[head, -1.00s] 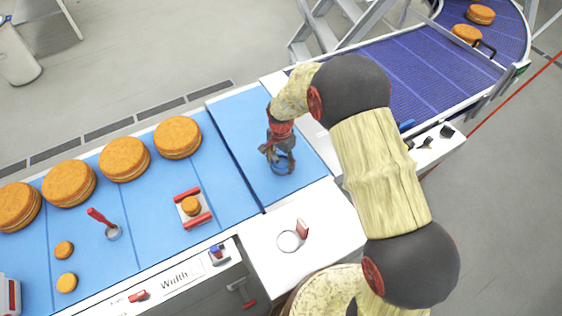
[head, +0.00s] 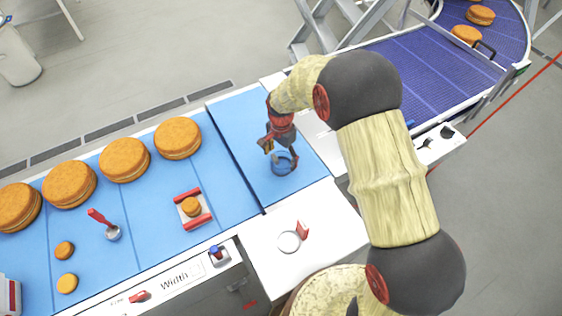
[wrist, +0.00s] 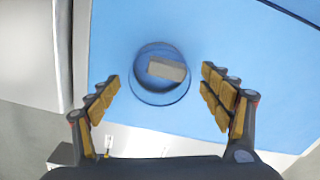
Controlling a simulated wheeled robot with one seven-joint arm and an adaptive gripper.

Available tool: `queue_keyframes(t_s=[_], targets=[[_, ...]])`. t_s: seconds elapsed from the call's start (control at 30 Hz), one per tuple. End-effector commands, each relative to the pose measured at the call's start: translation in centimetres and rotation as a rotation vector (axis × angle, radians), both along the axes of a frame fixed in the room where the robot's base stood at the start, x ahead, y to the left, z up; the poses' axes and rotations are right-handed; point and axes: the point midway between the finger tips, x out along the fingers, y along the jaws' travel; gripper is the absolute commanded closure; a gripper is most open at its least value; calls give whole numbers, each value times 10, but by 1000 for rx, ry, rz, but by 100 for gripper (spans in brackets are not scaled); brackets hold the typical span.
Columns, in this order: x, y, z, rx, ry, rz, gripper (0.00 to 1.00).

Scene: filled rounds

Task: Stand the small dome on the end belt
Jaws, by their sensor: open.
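The small dome (head: 284,162) is clear and round, and it stands on the blue end belt (head: 240,115) below my gripper. In the wrist view the dome (wrist: 153,88) shows from above, with a grey block-like handle on top. My gripper (head: 281,148) is open in the head view. In the wrist view its fingers (wrist: 160,95) are spread to both sides of the dome, with blue belt showing between each finger and the dome. One finger partly covers the dome in the head view.
Several large filled rounds (head: 124,160) line the blue belt at the left. A red-sided holder (head: 207,219) with a small round and a red-handled tool (head: 100,218) are there too. A white panel (head: 330,225) lies in front, and a purple curved belt (head: 420,75) runs behind.

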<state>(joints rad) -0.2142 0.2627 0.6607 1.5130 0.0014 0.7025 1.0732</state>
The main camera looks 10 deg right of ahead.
Motion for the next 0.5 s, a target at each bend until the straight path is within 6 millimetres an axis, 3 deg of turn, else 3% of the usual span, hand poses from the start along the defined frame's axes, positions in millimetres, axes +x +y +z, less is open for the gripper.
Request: queue_keyframes(t_s=[0.1,0.3,0.5], targets=[[1,0,28,0,-4,0,20],[0,0,64,1,-2,0,20],[0,0,82,0,0,0,20]])
